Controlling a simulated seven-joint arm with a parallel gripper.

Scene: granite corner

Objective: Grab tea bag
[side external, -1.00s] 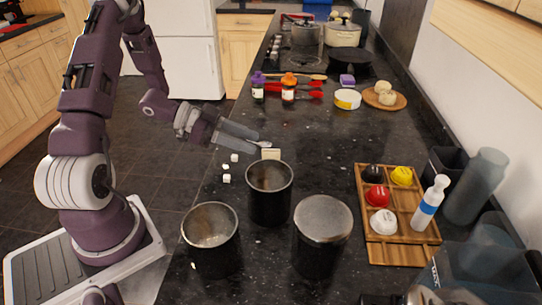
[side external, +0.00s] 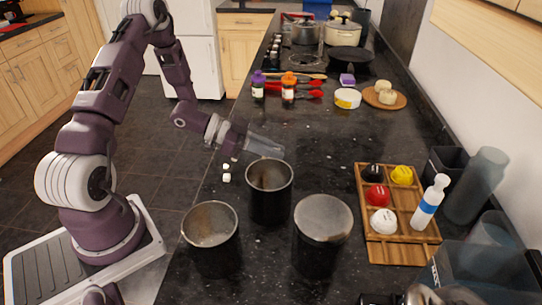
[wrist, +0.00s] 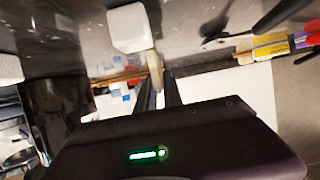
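My gripper (side external: 264,144) is low over the counter, just behind the middle pot, its fingers angled down to the right. In the wrist view its two dark fingers (wrist: 162,88) are close together with a narrow gap. A thin beige edge (wrist: 155,70) shows at the fingertips, probably the tea bag seen edge-on. I cannot tell whether the fingers press on it. In the side view the gripper covers the spot where a small beige square lay, so the tea bag is not clearly visible there.
White cubes (side external: 227,177) lie left of the gripper; one (wrist: 130,28) shows near the fingertips. A wooden tray (side external: 399,238) is right. The counter's centre is clear.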

